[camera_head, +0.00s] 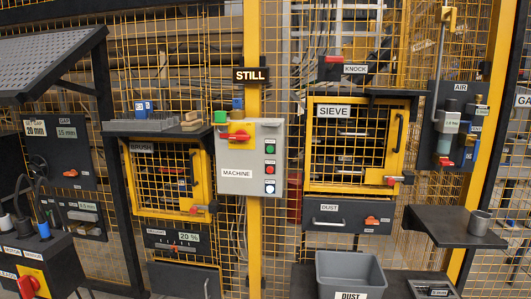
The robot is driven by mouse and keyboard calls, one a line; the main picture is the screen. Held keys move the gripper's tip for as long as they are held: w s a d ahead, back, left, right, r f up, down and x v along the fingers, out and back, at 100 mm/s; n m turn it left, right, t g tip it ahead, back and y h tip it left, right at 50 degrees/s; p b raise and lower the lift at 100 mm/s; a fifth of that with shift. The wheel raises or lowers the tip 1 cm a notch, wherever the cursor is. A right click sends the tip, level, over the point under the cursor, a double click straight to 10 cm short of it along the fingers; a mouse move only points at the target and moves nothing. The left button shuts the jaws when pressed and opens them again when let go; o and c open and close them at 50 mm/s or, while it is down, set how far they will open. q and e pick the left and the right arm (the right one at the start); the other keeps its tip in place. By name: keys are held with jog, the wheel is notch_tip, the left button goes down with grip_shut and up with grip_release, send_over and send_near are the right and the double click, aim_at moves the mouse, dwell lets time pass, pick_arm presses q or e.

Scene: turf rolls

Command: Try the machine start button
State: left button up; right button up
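The grey machine box (232,160), labelled MACHINE, is fixed to the yellow post in the middle. A red handle on a yellow plate (238,136) is at the box's upper left, lying about horizontal. A black sign (251,75) above reads STILL. Neither gripper is in view.
Left of the box is the closed BRUSH cage door (168,178); right is the closed SIEVE cage door (352,145). A green cap (220,117) and blue items (238,104) are at the box's top. A grey DUST bin (350,274) stands below right. A shelf (452,227) holds a metal cup (479,223).

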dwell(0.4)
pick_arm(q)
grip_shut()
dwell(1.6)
